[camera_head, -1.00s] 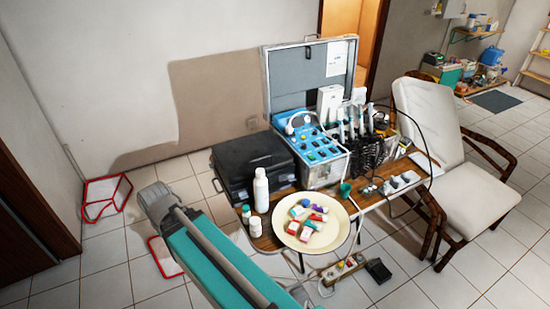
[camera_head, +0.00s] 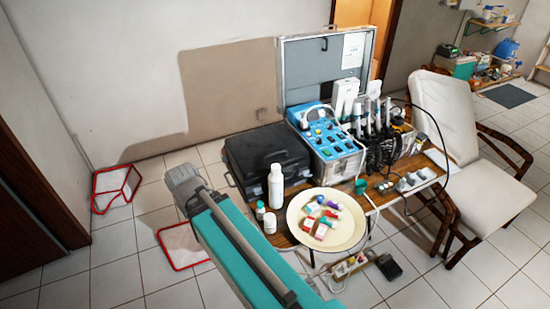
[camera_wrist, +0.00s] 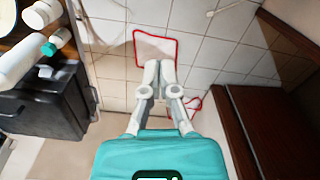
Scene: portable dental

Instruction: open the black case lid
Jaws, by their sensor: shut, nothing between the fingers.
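The black case (camera_head: 268,158) lies flat on the wooden table with its lid down, left of the blue dental unit. In the wrist view the black case (camera_wrist: 42,104) is at the left, its handle side facing the open floor. My gripper (camera_wrist: 152,64) is shut and empty, pointing over the tiled floor to the side of the case and apart from it. In the head view my teal arm crosses the lower middle, and the fingers cannot be made out there.
A white bottle (camera_head: 276,186) and small bottles stand in front of the case. A cream plate (camera_head: 345,242) holds several small boxes. The blue dental unit (camera_head: 325,140) with an open grey lid adjoins the case. Red-framed pieces (camera_head: 118,187) lie on the floor.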

